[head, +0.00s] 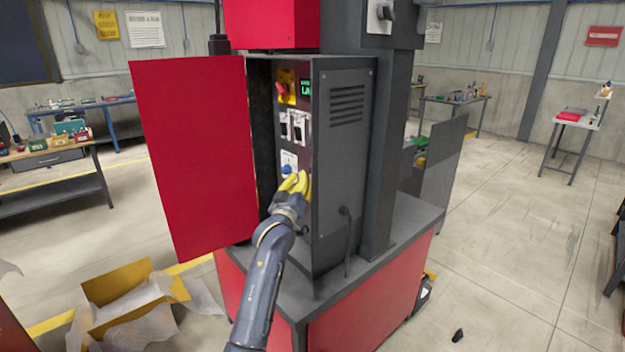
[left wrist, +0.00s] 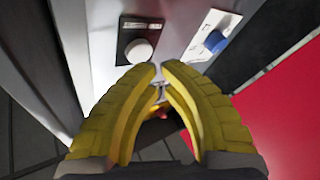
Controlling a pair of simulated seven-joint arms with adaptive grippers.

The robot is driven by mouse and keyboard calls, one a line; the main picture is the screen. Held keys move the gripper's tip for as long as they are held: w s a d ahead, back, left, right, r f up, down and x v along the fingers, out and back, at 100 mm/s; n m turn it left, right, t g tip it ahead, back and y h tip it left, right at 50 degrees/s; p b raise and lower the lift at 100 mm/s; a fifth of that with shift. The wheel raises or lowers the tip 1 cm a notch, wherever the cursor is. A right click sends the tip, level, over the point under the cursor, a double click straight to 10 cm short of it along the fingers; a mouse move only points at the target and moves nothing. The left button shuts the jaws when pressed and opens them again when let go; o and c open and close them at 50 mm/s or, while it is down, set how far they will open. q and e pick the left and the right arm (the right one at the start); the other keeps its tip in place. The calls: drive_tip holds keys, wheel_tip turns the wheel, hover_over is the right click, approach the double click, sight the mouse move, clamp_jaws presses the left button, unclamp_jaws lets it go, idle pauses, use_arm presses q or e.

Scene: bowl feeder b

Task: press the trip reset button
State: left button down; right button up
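A blue button (head: 288,169) sits on a white plate on the control panel inside the open cabinet. It also shows in the left wrist view (left wrist: 214,41), upper right of the fingertips. Its label is too small to read, so I cannot confirm that it is the trip reset button. A pale round button (left wrist: 139,50) on a black plate is just beyond the fingertips. My left gripper (head: 300,178), with yellow fingers, is in front of the panel, just below the blue button. In the left wrist view its fingertips (left wrist: 159,67) nearly meet, with nothing held. My right gripper is not in view.
The red cabinet door (head: 195,155) stands open to the left. The grey cabinet side wall (head: 345,150) bounds the opening on the right.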

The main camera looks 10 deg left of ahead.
use_arm(q)
drive_tip(key=shift+s+a, duration=1.45)
drive_tip(key=shift+s, duration=0.3)
